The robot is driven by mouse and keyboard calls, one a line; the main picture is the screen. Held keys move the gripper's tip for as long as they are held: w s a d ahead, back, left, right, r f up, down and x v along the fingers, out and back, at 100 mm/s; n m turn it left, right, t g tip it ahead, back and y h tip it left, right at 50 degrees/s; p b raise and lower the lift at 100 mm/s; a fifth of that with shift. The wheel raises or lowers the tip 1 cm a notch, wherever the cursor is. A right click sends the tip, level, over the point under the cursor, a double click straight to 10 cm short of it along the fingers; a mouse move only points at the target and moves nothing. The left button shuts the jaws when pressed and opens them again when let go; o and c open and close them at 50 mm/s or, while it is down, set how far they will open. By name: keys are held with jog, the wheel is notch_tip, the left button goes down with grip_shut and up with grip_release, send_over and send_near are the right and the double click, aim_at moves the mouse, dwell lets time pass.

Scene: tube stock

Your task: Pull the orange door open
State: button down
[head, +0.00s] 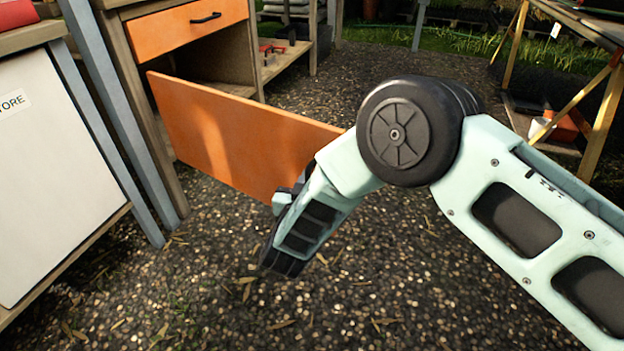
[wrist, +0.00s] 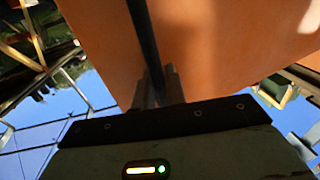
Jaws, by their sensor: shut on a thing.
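The orange door (head: 235,135) hangs from the wooden cabinet below an orange drawer and stands swung well out, with the cabinet's inside showing behind it. My gripper (head: 290,192) is at the door's outer end, low down, and my arm hides that end in part. In the wrist view the orange door (wrist: 225,45) fills the upper middle. A dark bar handle (wrist: 143,40) runs down its face to my gripper's fingers (wrist: 158,88). The fingers are shut on the handle.
The orange drawer (head: 190,27) with a black handle is above the opening. A white cabinet (head: 60,170) and a grey post (head: 115,130) stand at the left. A wooden table (head: 585,22) stands at the right. The gravel ground (head: 400,270) in front is clear.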

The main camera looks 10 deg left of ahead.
jog(key=shift+d, duration=0.15)
jog(key=c, duration=1.6)
grip_release()
jog(key=shift+o, duration=0.2)
jog(key=s+p, duration=0.4)
jog(key=s, duration=1.3)
jog(key=shift+s+a, duration=0.2)
jog(key=shift+a, duration=0.25)
